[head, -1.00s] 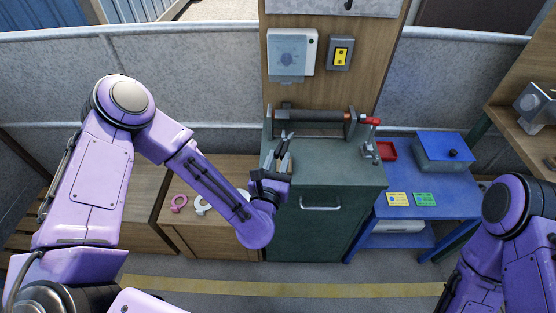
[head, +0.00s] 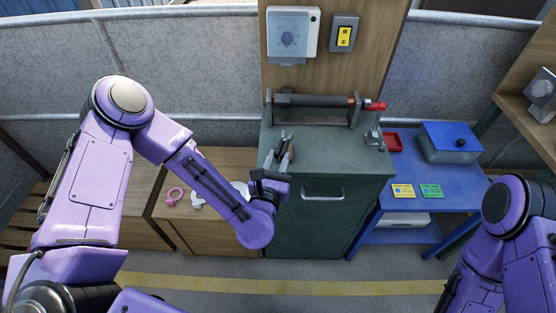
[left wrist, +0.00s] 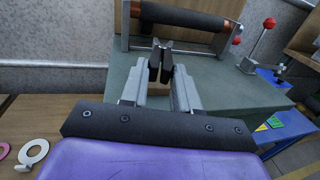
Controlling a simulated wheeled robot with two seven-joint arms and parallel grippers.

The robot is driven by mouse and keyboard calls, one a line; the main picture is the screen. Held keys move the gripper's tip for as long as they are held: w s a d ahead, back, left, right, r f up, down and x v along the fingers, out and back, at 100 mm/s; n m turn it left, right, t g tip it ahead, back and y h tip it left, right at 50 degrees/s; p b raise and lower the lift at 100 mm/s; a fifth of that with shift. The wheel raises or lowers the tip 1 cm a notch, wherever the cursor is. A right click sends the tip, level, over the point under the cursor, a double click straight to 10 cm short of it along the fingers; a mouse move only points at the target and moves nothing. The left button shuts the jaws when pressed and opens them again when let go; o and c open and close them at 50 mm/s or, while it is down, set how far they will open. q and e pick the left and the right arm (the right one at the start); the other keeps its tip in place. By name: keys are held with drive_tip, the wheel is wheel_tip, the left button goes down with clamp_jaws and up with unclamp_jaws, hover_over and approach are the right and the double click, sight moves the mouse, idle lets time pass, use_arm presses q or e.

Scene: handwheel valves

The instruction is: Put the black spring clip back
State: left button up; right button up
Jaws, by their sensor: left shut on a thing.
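My left gripper (head: 282,152) is in the head view over the left part of the green cabinet top (head: 335,150). Its fingers show in the left wrist view (left wrist: 160,66), closed together on a small dark piece, seemingly the black spring clip. Behind the fingertips, a dark roller (head: 312,100) with copper-coloured ends lies in a stand at the back of the cabinet top. My right gripper is out of view; only part of my right arm shows.
A red-knobbed lever (head: 375,106) stands at the cabinet's right. The blue table (head: 450,185) holds a red tray (head: 393,141), a blue-lidded box (head: 450,142) and two cards. A pink ring tag (head: 174,196) and white ones lie on the wooden bench (head: 185,222) at left.

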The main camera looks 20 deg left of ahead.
use_arm(q)
drive_tip(key=shift+b, duration=0.65)
idle(1.1)
drive_tip(key=shift+f+b, duration=1.55)
drive_tip(key=shift+b, duration=0.1)
drive_tip(key=o, duration=0.8)
drive_tip(key=shift+c, duration=0.2)
approach(278, 168)
wheel_tip(278, 168, up, 3)
drive_tip(key=s, duration=0.3)
drive_tip(key=shift+d, duration=0.35)
drive_tip(key=shift+w+f, duration=0.1)
